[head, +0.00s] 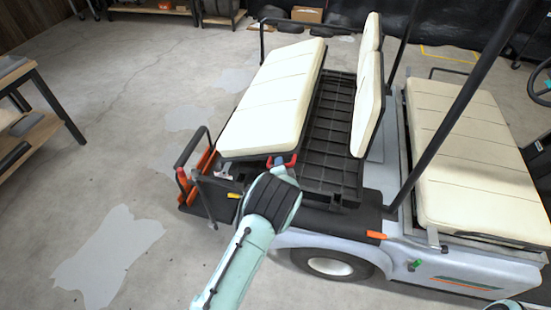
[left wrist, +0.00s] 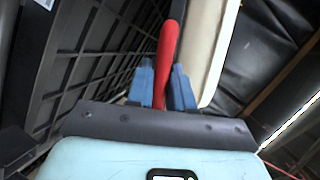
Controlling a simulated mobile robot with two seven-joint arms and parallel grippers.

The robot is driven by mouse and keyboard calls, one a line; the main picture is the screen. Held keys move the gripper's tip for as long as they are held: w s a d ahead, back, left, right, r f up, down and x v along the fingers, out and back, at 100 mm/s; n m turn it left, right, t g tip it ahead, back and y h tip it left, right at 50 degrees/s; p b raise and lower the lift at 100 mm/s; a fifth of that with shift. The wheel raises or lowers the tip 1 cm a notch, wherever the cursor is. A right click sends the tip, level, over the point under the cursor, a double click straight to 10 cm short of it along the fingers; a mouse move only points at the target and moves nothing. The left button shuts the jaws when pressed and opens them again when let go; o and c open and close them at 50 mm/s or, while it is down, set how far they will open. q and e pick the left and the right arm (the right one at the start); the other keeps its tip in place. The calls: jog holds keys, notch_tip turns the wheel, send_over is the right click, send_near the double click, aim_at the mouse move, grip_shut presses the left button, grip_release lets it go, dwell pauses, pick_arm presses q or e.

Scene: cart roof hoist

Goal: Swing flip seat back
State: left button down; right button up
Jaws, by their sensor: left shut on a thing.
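The flip seat's long cream cushion (head: 272,98) lies lengthwise at the rear of the cart, on the left side of the black slatted deck (head: 325,130). A red handle (head: 292,160) shows at its near end. My left gripper (head: 281,163) is at that handle. In the left wrist view, the blue fingers of my left gripper (left wrist: 162,88) are shut around the red handle (left wrist: 168,50), with a cream pad (left wrist: 212,50) close on the right. The upright cream backrest (head: 369,90) stands on the deck's right side. My right gripper is not in view.
The front cream seat (head: 470,165) and dark roof posts (head: 455,110) stand right of the deck. A black grab rail (head: 191,148) and orange-red parts are at the rear left. A workbench (head: 30,115) stands far left, with open floor between.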

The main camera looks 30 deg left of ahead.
pick_arm(q)
jog(key=shift+d+f, duration=0.15)
jog(key=shift+f, duration=0.5)
jog(key=c, duration=1.1)
grip_release()
jog(key=shift+r, duration=0.1)
jog(key=shift+s+d, duration=0.1)
jog(key=b+v, duration=0.1)
jog(key=v, duration=1.2)
